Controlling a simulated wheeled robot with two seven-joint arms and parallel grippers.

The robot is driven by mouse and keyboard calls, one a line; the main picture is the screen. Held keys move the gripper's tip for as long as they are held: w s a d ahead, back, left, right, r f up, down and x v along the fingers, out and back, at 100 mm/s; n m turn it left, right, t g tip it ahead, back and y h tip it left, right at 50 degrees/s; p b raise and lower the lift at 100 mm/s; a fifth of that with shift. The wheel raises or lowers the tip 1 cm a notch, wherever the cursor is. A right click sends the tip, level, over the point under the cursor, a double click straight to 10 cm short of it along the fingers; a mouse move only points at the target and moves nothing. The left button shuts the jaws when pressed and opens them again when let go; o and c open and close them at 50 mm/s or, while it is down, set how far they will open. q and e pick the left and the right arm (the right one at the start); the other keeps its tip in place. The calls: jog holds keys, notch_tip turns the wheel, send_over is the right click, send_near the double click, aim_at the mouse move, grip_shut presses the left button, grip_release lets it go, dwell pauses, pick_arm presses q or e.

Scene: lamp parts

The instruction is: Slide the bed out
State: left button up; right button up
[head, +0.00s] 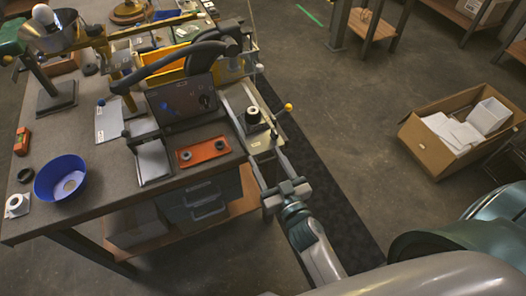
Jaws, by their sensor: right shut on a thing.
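The bed (262,142) is a pale plate between long metal rails along the right edge of the workbench. A dark ring-shaped part with a white top (253,116) stands on it. My right gripper (284,189) is at the near end of the rails, just beyond the bench's front right corner. It is shut on the bed's near end; its fingers hide the exact spot held. My left gripper is not in view.
A lever with a yellow knob (288,107) rises beside the rails. A dark screen (184,102), red tray (204,151) and blue bowl (60,178) are on the bench (110,186). An open cardboard box (428,146) stands on the floor at right. The floor between is clear.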

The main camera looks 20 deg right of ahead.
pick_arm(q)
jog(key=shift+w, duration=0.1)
pick_arm(e)
jog(key=shift+s+a+f, duration=0.15)
jog(key=shift+a+f, duration=0.05)
jog(key=o, duration=1.3)
jog(key=shift+c, duration=0.2)
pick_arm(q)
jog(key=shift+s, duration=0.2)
pick_arm(e)
jog(key=shift+s+r, duration=0.2)
jog(key=shift+f, duration=0.1)
pick_arm(q)
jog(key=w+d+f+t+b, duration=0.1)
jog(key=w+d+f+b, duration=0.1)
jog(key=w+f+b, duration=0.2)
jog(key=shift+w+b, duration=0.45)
jog(key=shift+b, duration=0.3)
pick_arm(e)
jog(key=s, duration=1.7)
jog(key=shift+s+d, duration=0.2)
jog(key=shift+d, duration=0.05)
